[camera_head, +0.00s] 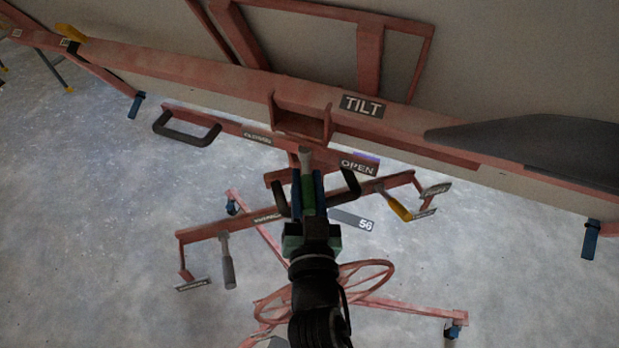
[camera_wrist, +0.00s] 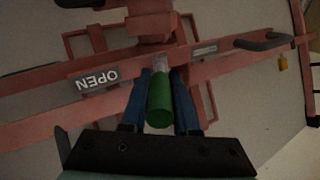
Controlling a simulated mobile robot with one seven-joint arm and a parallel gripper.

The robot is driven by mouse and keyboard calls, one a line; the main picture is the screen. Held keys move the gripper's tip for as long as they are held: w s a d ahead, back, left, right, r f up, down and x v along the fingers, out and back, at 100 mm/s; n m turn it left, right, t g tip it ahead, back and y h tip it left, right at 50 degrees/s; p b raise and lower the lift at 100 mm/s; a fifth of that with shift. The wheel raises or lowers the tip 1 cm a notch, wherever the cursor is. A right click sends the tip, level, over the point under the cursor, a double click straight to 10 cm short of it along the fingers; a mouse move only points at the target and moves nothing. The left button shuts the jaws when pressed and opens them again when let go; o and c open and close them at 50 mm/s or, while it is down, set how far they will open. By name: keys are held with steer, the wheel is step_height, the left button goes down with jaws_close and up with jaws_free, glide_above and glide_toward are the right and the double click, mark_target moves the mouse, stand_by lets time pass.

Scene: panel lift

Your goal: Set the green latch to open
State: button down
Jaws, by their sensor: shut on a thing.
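The green latch handle (camera_wrist: 160,101) sits between the two blue fingers of my gripper (camera_wrist: 161,85) in the wrist view. My gripper is shut on it. In the head view my gripper (camera_head: 307,190) reaches up to the red frame, and the green handle (camera_head: 307,188) shows between its fingers. The grey metal end of the latch (camera_head: 306,158) points up at the red column. The OPEN label (camera_head: 358,167) is just right of the latch in the head view; it appears upside down at left in the wrist view (camera_wrist: 97,80).
A red beam with a TILT label (camera_head: 362,106) crosses above. Black handles (camera_head: 186,138) stick out of the crossbar. A yellow-handled lever (camera_head: 399,207) and a grey-handled lever (camera_head: 228,272) are on the lower bar. A red wheel (camera_head: 366,268) is below, partly behind my arm.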

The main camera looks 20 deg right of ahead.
steer(key=c, duration=0.7)
jaws_free()
steer(key=shift+a, duration=0.15)
